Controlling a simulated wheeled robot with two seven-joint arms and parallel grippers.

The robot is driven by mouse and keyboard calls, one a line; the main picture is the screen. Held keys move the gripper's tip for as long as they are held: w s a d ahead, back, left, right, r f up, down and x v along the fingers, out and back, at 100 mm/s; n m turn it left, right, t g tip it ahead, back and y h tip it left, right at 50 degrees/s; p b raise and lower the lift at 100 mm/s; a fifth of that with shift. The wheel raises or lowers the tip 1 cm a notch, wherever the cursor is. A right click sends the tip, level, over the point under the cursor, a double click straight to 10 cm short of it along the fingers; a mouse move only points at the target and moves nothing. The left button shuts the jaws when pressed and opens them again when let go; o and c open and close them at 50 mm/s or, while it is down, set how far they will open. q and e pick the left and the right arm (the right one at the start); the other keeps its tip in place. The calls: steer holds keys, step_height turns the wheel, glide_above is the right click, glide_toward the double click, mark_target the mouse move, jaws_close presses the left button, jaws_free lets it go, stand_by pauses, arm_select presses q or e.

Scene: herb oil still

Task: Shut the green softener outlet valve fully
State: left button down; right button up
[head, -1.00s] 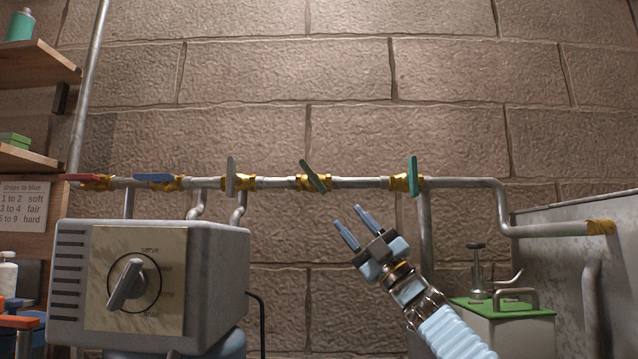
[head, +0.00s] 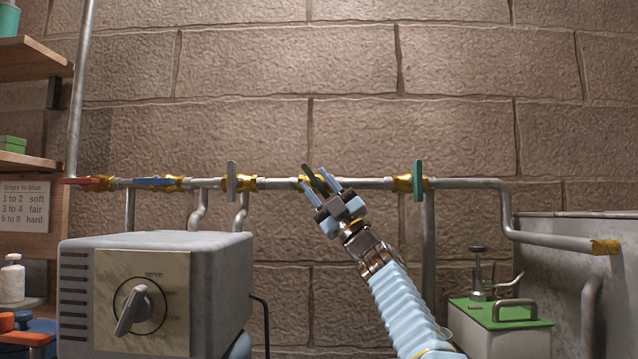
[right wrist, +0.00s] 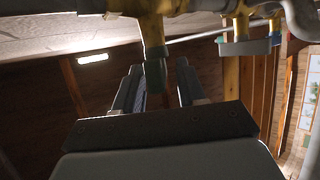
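A dark green valve handle (head: 308,173) sits tilted on its brass body on the horizontal pipe, at the middle of the head view. My right gripper (head: 313,178) is open there, one finger on each side of this handle. In the right wrist view the green handle (right wrist: 154,74) hangs between the spread fingers; I cannot tell whether they touch it. A second, teal-green handle (head: 418,181) stands upright across the pipe to the right. The name "softener outlet" is not readable on either valve. My left gripper is out of view.
Along the pipe to the left are a grey upright handle (head: 231,181), a blue handle (head: 153,182) and a red handle (head: 80,181), the last two along the pipe. A grey control box with a dial (head: 140,305) stands at lower left. A green-topped box (head: 500,312) is at lower right.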

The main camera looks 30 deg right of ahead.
steer(key=shift+c, duration=0.3)
jaws_close()
